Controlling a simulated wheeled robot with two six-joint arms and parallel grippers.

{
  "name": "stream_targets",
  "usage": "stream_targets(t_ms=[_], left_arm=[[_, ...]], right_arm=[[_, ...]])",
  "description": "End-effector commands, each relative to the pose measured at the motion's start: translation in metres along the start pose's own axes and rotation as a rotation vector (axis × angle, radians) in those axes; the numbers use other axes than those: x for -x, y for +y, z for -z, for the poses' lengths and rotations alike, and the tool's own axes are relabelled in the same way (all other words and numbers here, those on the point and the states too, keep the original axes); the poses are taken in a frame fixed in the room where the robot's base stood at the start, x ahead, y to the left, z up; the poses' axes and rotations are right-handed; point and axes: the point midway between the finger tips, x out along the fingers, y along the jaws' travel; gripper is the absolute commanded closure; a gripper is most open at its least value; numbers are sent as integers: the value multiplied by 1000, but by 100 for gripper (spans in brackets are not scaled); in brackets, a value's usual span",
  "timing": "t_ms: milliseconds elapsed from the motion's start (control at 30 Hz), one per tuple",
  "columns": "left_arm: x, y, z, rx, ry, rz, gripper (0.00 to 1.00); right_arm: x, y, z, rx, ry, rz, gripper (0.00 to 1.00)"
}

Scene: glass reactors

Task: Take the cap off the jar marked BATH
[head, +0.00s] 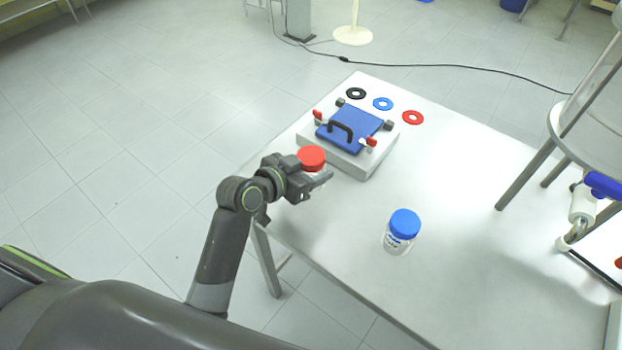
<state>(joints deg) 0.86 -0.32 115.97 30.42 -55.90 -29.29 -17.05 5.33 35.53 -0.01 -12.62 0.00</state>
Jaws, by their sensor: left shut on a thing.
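A small clear jar with a red cap (312,157) is at my left gripper (315,181), over the near left edge of the white table. The left gripper is shut on this jar, with the fingers around its body below the cap. The fingers hide most of the body and any label. A second clear jar with a blue cap (402,232) stands upright on the table to the right, apart from the gripper. It has a white label whose lettering is too small to read. Both caps are on. My right gripper is out of view.
The white table (460,190) bears a white box (361,165) with a blue handled lid (352,128). Black, blue and red rings (413,117) lie behind it. A glass reactor (590,110) on a metal frame stands at the right. The table's middle is clear.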

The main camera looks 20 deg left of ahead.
Motion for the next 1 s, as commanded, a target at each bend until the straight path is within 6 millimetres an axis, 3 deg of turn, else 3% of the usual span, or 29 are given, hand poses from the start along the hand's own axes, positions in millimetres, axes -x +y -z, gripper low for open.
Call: stream_targets(t_ms=[300, 700, 733, 867, 1000], left_arm=[[-14, 0, -35, 2, 0, 0, 100], [-17, 0, -41, 0, 2, 0, 100], [-17, 0, -40, 0, 1, 0, 40], [-16, 0, -40, 0, 1, 0, 23], [-16, 0, -40, 0, 1, 0, 21]], right_arm=[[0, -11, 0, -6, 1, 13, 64], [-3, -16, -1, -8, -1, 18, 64], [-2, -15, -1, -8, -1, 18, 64], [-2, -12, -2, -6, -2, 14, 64], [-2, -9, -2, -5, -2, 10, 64]])
